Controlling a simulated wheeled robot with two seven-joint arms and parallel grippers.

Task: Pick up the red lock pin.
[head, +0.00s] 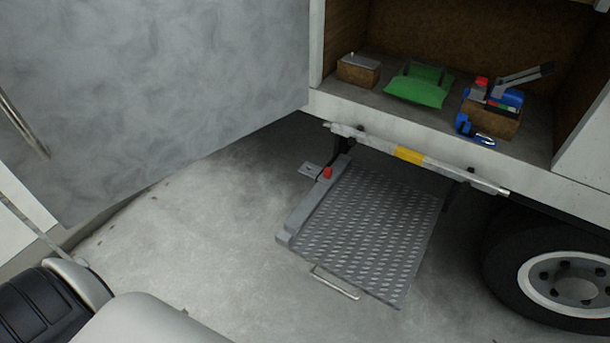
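The red lock pin (328,172) is a small upright red piece at the far left corner of the grey tread-plate step (375,225). It stands next to a small metal bracket (310,170) under the truck's bed. The step is folded out below the truck's edge and has a thin wire handle (336,284) on its near side. Neither gripper shows in the head view. Only a white and black part of my own body is at the lower left, well apart from the pin.
Above the step, a bar with a yellow patch (409,155) runs along the truck's sill. The open compartment holds a green item (421,86), a brown block (358,70) and blue-and-red tools (495,98). A large grey door (160,80) hangs at left; a wheel (560,280) is at right.

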